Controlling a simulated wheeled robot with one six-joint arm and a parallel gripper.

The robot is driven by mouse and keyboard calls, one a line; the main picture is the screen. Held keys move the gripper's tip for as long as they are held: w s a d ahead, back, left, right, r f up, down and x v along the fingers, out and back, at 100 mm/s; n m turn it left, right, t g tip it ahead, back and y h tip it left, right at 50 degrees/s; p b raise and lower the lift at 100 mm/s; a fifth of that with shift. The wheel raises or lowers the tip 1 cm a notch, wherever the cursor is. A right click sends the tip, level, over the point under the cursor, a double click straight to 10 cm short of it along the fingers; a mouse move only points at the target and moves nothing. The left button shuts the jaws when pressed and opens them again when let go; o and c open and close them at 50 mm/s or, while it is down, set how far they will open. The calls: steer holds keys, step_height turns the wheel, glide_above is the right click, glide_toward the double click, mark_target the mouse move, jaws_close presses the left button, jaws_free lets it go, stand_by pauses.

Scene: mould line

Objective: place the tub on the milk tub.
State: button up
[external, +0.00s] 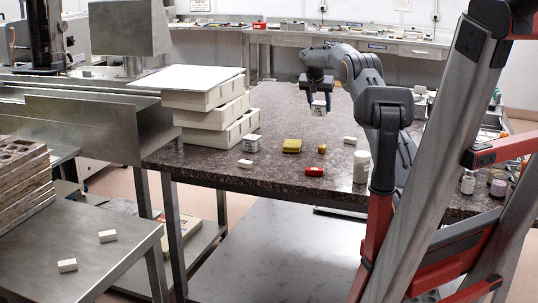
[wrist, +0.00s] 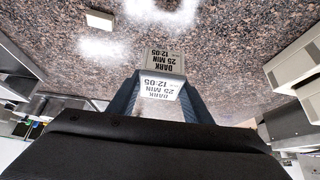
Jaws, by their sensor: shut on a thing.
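My gripper (external: 318,90) is shut on a small pale tub (external: 318,108) and holds it in the air above the granite table. In the wrist view the held tub (wrist: 165,62) sits between the fingertips, with upside-down lettering "DARK 25 MIN 12:05" on two of its faces. A similar small white tub with dark printing (external: 251,143) stands on the table to the left, near the stacked boxes, apart from the held one. Its print is too small to read, so I cannot tell if it says milk.
Stacked cream boxes (external: 215,125) stand at the left. The table behind the yellow block is clear.

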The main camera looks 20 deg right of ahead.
steer(key=s+d+r+p, duration=0.2)
steer(key=s+d+r, duration=0.1)
steer(key=s, duration=0.9)
steer(key=s+d+r+p, duration=0.2)
steer(key=s+d+r, duration=0.1)
steer(key=s, duration=0.8)
steer(key=s+p, duration=0.2)
steer(key=s, duration=1)
steer(key=f, duration=0.4)
steer(key=a+f, duration=0.1)
steer(key=f, duration=0.1)
steer(key=shift+s+f, duration=0.2)
steer(key=shift+s, duration=0.2)
steer(key=shift+d+f+b, duration=0.1)
steer(key=shift+f+b, duration=0.5)
steer(key=shift+f, duration=1.55)
steer(key=shift+f, duration=0.15)
steer(key=o, duration=1.1)
